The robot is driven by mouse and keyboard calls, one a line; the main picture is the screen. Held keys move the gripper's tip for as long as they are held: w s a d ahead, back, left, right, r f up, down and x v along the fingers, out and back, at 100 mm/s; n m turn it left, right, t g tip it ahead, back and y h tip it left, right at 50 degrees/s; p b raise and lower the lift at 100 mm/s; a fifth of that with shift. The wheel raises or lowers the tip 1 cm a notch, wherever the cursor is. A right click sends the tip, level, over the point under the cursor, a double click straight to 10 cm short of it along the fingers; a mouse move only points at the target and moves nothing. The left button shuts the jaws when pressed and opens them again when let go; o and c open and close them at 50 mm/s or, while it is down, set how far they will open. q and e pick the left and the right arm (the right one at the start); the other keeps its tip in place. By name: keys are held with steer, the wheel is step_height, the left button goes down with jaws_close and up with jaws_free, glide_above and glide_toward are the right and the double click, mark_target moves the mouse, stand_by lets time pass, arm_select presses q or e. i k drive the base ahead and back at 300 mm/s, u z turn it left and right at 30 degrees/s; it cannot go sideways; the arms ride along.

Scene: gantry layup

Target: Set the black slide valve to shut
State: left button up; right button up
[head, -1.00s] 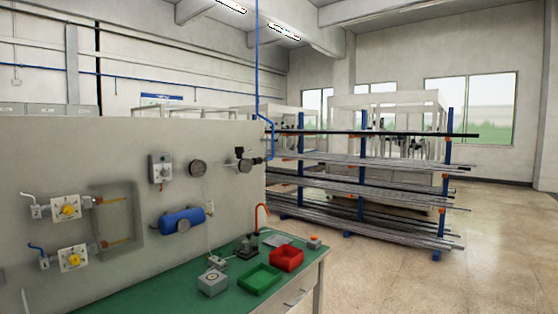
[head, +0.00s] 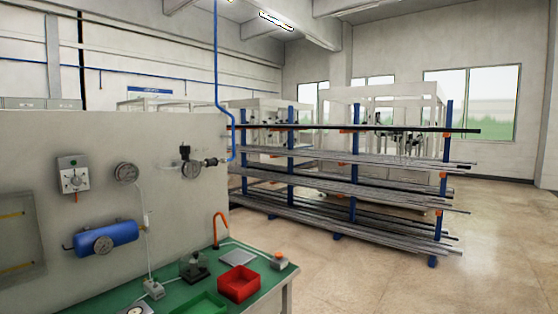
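A dark fitting (head: 185,152) with a black knob sits on a grey wall panel, near the panel's right end. A small round gauge (head: 192,169) hangs just below it. A short metal and dark piece (head: 212,162) runs right from the fitting to a blue pipe. I cannot tell which of these parts is the black slide valve, and its setting is too small to read. Neither of my grippers is in view.
The grey panel (head: 100,135) also carries a dial box (head: 73,174), a larger gauge (head: 126,172) and a blue tank (head: 106,233). Below is a green bench with a red tray (head: 238,284) and green tray (head: 200,305). A pipe rack (head: 355,190) stands right; floor there is open.

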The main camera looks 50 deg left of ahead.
mark_target(214, 162)
steer(key=z, duration=0.2)
steer(key=i, duration=1.25)
steer(key=u, duration=0.75)
steer(key=i, duration=0.9)
steer(key=u, duration=1.35)
steer(key=i, duration=0.3)
steer(key=u, duration=0.3)
